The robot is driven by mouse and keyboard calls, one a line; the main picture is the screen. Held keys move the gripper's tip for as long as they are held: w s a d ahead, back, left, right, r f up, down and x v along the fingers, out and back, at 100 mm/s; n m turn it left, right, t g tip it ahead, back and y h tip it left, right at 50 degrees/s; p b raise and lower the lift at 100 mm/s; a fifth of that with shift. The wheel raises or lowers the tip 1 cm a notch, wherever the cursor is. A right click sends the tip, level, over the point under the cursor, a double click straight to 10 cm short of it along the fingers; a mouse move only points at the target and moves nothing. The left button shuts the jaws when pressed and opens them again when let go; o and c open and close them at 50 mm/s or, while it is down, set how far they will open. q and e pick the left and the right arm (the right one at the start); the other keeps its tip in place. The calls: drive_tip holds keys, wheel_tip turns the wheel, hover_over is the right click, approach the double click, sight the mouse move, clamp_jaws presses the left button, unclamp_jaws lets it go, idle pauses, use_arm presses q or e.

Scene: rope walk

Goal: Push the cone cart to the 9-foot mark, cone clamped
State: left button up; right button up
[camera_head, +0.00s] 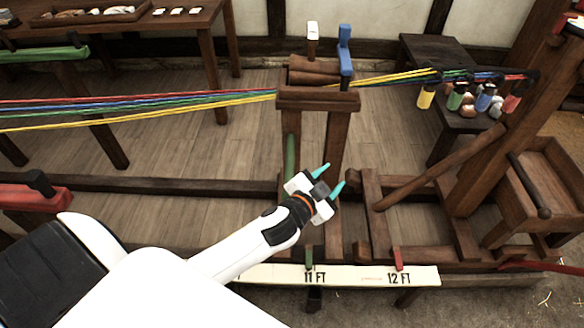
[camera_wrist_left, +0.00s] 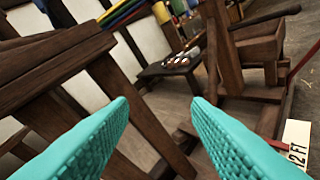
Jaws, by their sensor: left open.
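The cone cart (camera_head: 318,98) is a dark wooden frame on rails, with the strands running into its top. A blue lever (camera_head: 345,52) and a white-topped peg (camera_head: 312,38) stand upright on it; I cannot tell whether the cone is clamped. A green pointer (camera_head: 308,258) at its foot is by the 11 FT label on the white scale board (camera_head: 345,275). No 9-foot label is visible; my arm covers the board's left part. My left gripper (camera_head: 329,179) is open and empty, in front of the cart's lower posts. The cart (camera_wrist_left: 50,75) fills the left wrist view's left side.
Red, blue, green and yellow strands (camera_head: 150,110) stretch left from the cart and right to weighted hooks. A red marker (camera_head: 398,258) is at 12 FT. A slanted brace (camera_head: 440,165) and posts stand right. Tables stand behind.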

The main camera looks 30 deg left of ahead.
use_arm(q)
drive_tip(key=w+d+r+m+h, duration=0.3)
drive_tip(key=d+r+m+h, duration=0.4)
drive_tip(key=r+m+h, duration=0.45)
drive_tip(key=m+g+y, duration=1.1)
drive_tip(key=m+g, duration=0.1)
drive_tip(key=g, duration=0.2)
approach(289, 170)
drive_tip(key=shift+n, duration=0.25)
drive_tip(key=f, duration=0.3)
drive_tip(key=w+f, duration=0.1)
drive_tip(key=f, duration=0.2)
drive_tip(key=d+f, duration=0.1)
drive_tip(key=f, duration=0.2)
drive_tip(key=shift+w, duration=0.15)
clamp_jaws()
